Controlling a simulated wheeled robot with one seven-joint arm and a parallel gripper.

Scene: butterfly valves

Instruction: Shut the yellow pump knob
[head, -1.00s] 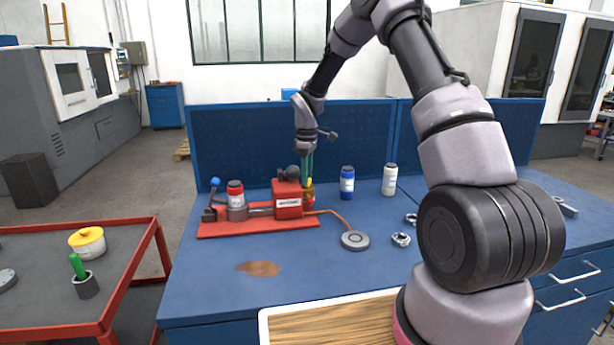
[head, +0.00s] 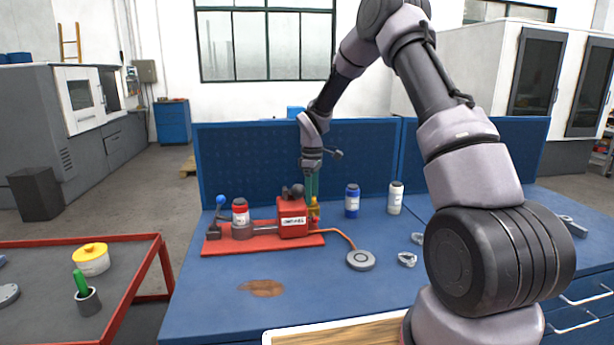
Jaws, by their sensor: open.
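The red pump (head: 293,222) with a white label stands on a red base plate (head: 230,246) on the blue workbench. The yellow knob (head: 314,207) shows at the pump's right rear side, small and partly hidden by the red housing. My gripper (head: 312,194) points straight down with greenish fingers at the yellow knob, just behind and right of the housing. The fingers are open; the fingertips overlap the knob in this view, and I cannot tell whether they touch it.
On the base plate are a red-capped jar (head: 240,213) and a blue-ball lever (head: 221,201). A blue bottle (head: 352,201) and a white bottle (head: 395,198) stand to the right. An orange hose leads to a grey disc (head: 361,260). The blue back panel (head: 260,160) rises behind.

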